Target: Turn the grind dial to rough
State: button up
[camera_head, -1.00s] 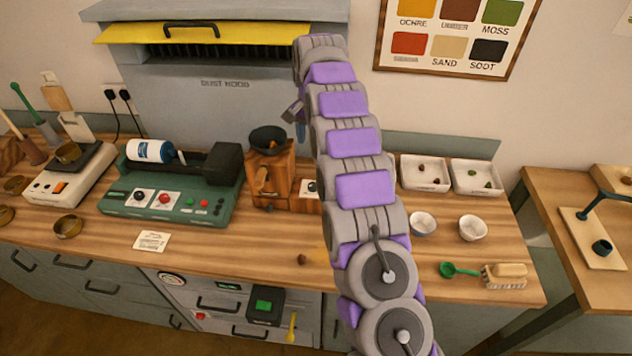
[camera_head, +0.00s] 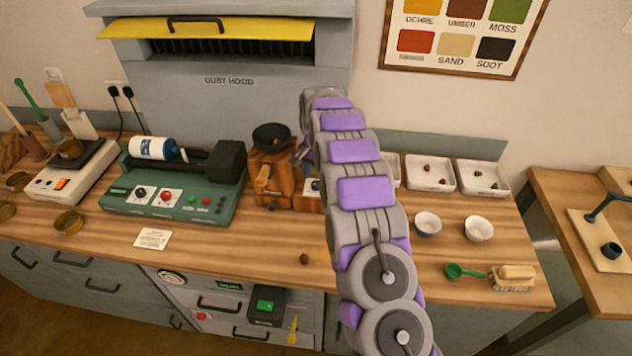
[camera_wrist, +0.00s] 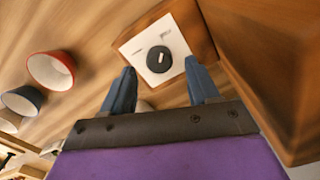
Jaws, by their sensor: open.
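The grind dial (camera_wrist: 159,59) is a round black knob with a short pale mark, on a white plate (camera_wrist: 147,42) with small labels I cannot read. The plate is on the wooden grinder (camera_wrist: 205,40). In the head view the grinder (camera_head: 272,170) has a black bowl on top, and the dial plate (camera_head: 314,187) shows partly beside my arm. My gripper (camera_wrist: 159,66) is open, its two blue fingers apart, with the dial seen between and just beyond the tips. I see no contact. In the head view my arm mostly hides the gripper.
White bowls (camera_head: 428,223) and trays (camera_head: 429,172) stand right of my arm. A green machine (camera_head: 165,210) stands left of the grinder, and the dust hood (camera_head: 225,100) is behind. The wooden counter ahead of the grinder is otherwise clear.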

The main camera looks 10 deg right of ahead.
aim_at(316, 185)
jog(key=shift+f, duration=1.3)
jog(key=c, duration=1)
